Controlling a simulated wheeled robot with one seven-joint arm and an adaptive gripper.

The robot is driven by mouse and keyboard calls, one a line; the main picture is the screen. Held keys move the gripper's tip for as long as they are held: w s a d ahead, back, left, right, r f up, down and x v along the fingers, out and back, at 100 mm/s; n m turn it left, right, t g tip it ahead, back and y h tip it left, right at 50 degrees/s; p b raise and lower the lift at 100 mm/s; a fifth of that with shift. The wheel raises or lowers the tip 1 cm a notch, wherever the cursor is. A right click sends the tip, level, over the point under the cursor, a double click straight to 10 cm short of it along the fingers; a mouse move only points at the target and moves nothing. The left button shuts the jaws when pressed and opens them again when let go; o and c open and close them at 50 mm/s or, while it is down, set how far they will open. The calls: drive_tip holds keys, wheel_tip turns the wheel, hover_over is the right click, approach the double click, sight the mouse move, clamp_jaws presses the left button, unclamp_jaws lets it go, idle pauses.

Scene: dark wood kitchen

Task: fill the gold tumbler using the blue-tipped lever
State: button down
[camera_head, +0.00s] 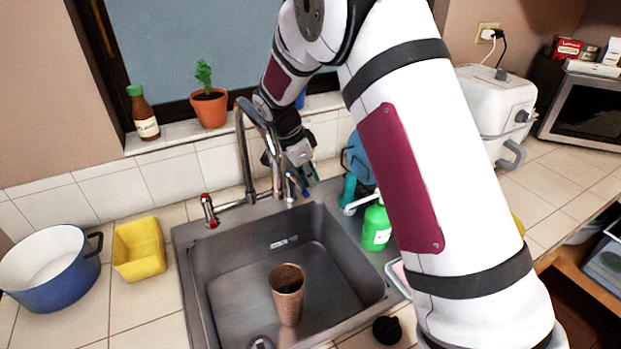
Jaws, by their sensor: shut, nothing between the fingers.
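The gold tumbler (287,296) stands upright in the sink basin, its open top facing up. The blue-tipped lever (291,188) is on the right side of the chrome faucet (246,150), behind the basin. My gripper (303,186) points down just right of the blue-tipped lever, shut with nothing held. It is small in view, and I cannot tell whether it touches the lever. The faucet spout arches forward over the back of the basin, and no water stream is visible. The red-tipped lever (208,209) stands on the faucet's left side.
The grey sink (210,290) is set in a tiled counter. A green soap bottle (377,226) and teal items stand right of my gripper. A yellow container (139,249) and blue pot (50,280) are on the left. A potted plant (209,107) stands on the sill.

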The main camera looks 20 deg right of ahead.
wheel_tip(320, 180, up, 10)
drive_tip(key=shift+d+f+p, duration=0.25)
drive_tip(key=shift+d+p, duration=0.05)
drive_tip(key=shift+d, duration=0.05)
idle(0.4)
